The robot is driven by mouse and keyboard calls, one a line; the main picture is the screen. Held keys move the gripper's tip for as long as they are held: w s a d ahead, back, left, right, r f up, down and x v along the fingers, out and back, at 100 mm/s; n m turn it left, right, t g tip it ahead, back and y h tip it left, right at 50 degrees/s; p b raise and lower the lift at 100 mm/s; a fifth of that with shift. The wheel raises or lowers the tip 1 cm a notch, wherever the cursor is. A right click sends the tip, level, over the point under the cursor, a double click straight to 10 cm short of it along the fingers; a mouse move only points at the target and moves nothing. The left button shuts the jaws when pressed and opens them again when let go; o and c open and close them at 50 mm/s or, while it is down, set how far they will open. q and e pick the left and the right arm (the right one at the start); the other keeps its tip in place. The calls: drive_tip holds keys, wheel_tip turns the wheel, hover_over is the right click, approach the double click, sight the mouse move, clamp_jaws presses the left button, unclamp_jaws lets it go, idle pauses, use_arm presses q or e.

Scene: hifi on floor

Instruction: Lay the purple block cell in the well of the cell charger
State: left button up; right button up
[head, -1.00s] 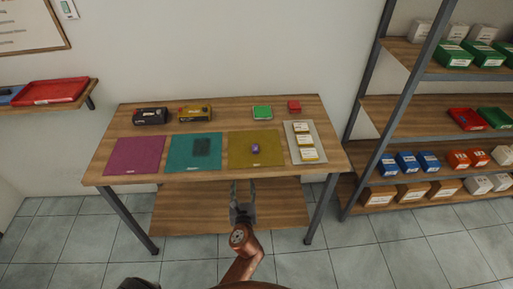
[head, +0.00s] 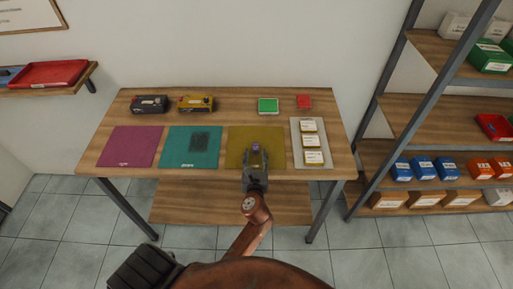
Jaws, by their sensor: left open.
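The purple block cell (head: 256,147) is on the olive-yellow mat (head: 237,138) on the table, partly hidden by my left gripper. My left gripper (head: 255,151) is over the front of that mat, open, with its fingertips at the block. I cannot tell whether the fingers touch it. A dark, flat, grid-like piece (head: 207,142) on the teal mat (head: 180,157), left of the gripper, may be the cell charger; its well is too small to make out. My right gripper is not in view.
A magenta mat (head: 127,146) lies left. A black box (head: 150,104), a yellow-and-black box (head: 196,104), a green item (head: 268,105) and a red item (head: 304,102) stand along the back. A pale tray (head: 297,158) with labelled packs is at right. A stocked shelf (head: 390,175) stands farther right.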

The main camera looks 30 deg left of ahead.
sight(256, 149)
use_arm(q)
drive_tip(key=x, duration=0.3)
drive_tip(key=shift+w+f, duration=0.3)
drive_tip(key=shift+w+a, duration=0.1)
drive_tip(key=c, duration=0.7)
clamp_jaws()
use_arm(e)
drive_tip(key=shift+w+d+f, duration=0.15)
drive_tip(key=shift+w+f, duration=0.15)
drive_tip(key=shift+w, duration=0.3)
